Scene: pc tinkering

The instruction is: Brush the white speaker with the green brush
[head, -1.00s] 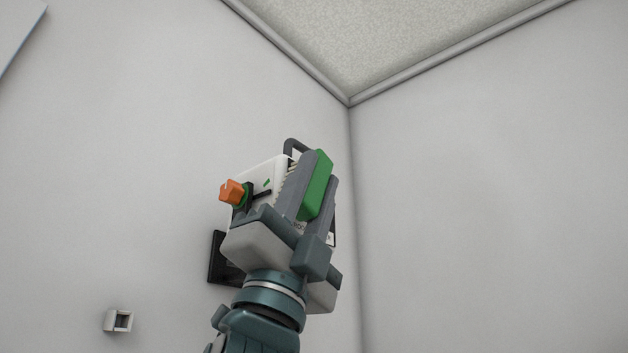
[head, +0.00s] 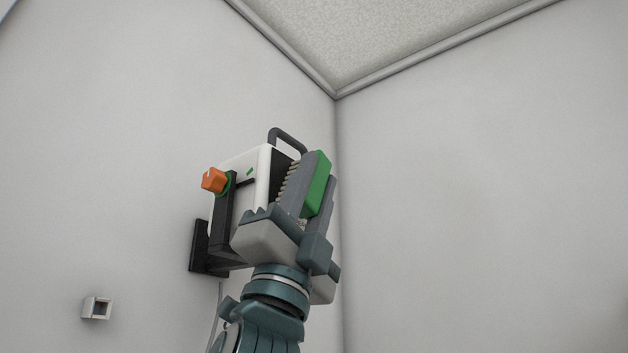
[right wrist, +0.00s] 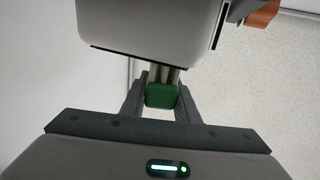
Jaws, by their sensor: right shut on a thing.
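The white speaker (head: 232,162) is mounted high on the left wall on a black bracket (head: 207,248). It has a dark front, a dark handle on top and an orange knob (head: 214,180) on its side. My right gripper (head: 310,185) is shut on the green brush (head: 318,182), in front of the speaker and partly hiding it. The bristles point left toward the speaker's front; I cannot tell if they touch it. In the right wrist view the green brush (right wrist: 161,95) sits between the fingers, just below the speaker's pale body (right wrist: 150,22). My left gripper is out of view.
A small white square fitting (head: 97,308) sits on the left wall (head: 90,180). A corner joins it to the right wall (head: 480,200) under a speckled ceiling (head: 390,40). The space right of my gripper is clear.

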